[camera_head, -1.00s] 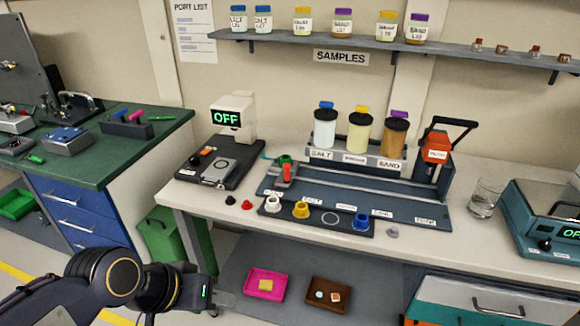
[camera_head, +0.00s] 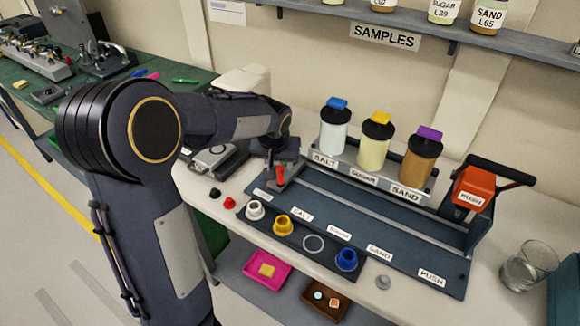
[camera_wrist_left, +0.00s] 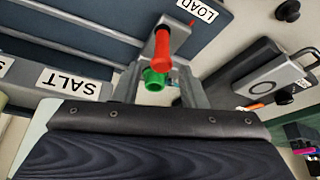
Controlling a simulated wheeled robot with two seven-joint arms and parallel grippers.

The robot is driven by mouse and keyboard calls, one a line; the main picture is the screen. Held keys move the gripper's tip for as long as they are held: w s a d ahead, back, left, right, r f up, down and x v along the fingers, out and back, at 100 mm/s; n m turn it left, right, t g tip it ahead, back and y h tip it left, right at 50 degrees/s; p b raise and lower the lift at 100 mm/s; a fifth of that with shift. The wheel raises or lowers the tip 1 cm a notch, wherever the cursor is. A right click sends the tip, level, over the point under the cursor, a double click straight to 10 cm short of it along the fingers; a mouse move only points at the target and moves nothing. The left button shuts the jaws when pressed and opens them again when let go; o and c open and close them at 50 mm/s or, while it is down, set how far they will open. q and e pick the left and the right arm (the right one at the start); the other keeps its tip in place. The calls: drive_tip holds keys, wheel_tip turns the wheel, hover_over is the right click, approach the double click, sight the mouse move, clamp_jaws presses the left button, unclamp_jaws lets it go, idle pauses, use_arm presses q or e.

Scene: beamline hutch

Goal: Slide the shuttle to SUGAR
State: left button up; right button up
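The shuttle (camera_head: 284,178), with an upright red handle, stands at the LOAD end of the dark track (camera_head: 400,222). The left wrist view shows its red handle (camera_wrist_left: 162,48) and a green cup (camera_wrist_left: 156,80). My left gripper (camera_head: 274,158) is beside the shuttle in the head view, partly hidden by its own wrist. In the wrist view its fingers (camera_wrist_left: 160,86) are apart, with the green cup between them; contact cannot be told. The SUGAR label (camera_head: 340,232) lies midway along the track, between SALT and SAND. My right gripper is out of view.
Salt, sugar and sand hoppers (camera_head: 374,145) stand behind the track. An orange PUSH lever (camera_head: 473,188) is at its right end. A cup rack (camera_head: 318,243) lies in front. A glass (camera_head: 528,266) stands at the right.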

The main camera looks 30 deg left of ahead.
use_arm(q)
drive_tip(key=x, duration=0.6)
drive_tip(key=shift+a+f, duration=0.1)
drive_tip(key=shift+f, duration=0.3)
clamp_jaws()
